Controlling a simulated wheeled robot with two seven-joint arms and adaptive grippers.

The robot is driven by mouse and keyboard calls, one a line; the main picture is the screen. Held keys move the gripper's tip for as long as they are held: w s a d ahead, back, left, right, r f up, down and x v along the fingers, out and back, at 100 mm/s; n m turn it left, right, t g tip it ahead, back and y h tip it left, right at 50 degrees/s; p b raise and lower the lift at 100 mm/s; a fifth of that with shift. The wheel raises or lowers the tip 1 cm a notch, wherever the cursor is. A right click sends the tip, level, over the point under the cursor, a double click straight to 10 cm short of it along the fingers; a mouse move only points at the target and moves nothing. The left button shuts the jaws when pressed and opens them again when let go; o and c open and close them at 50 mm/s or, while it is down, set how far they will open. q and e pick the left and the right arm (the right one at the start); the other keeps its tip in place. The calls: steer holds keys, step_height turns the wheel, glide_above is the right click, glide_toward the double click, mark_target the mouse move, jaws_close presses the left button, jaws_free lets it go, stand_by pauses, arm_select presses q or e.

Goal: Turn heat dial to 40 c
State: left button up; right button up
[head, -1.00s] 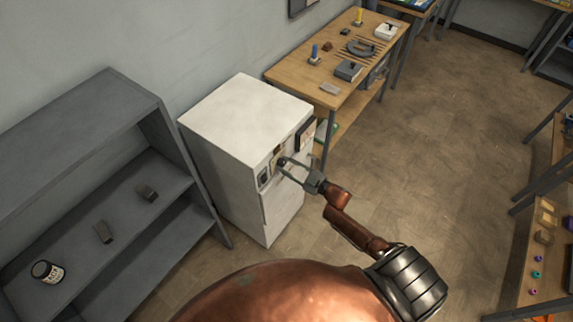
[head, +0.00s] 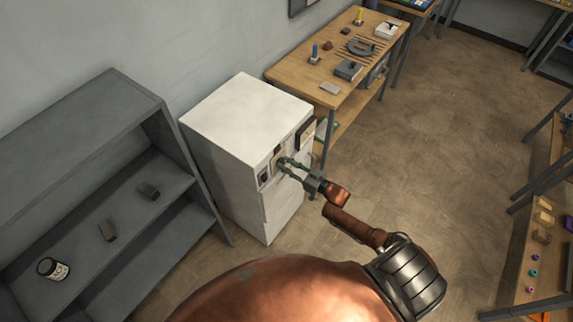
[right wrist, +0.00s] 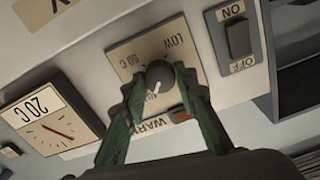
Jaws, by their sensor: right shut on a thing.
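The heat dial (right wrist: 160,78) is a small dark round knob with a white pointer mark, on a tan plate (right wrist: 124,54) lettered LOW and 60 C on the front of the white cabinet (head: 245,103). The wrist picture shows the lettering upside down; the pointer slants toward the lower left there. My right gripper (head: 284,163) is shut on the dial, one green-tinted finger on each side, as the right wrist view (right wrist: 161,88) shows. The fingers hide part of the plate. My left gripper is not in view.
A gauge (right wrist: 46,119) marked 20 C, an ON/OFF switch (right wrist: 238,38) and a small amber lamp (right wrist: 180,116) sit near the dial. A grey shelf (head: 85,120) stands left of the cabinet, a wooden bench (head: 350,45) behind it.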

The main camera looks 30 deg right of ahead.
steer(key=shift+f, duration=0.1)
stand_by(0.3)
steer(key=o, duration=1.1)
steer(key=shift+o, duration=0.2)
steer(key=v, duration=1.2)
steer(key=shift+d, duration=0.1)
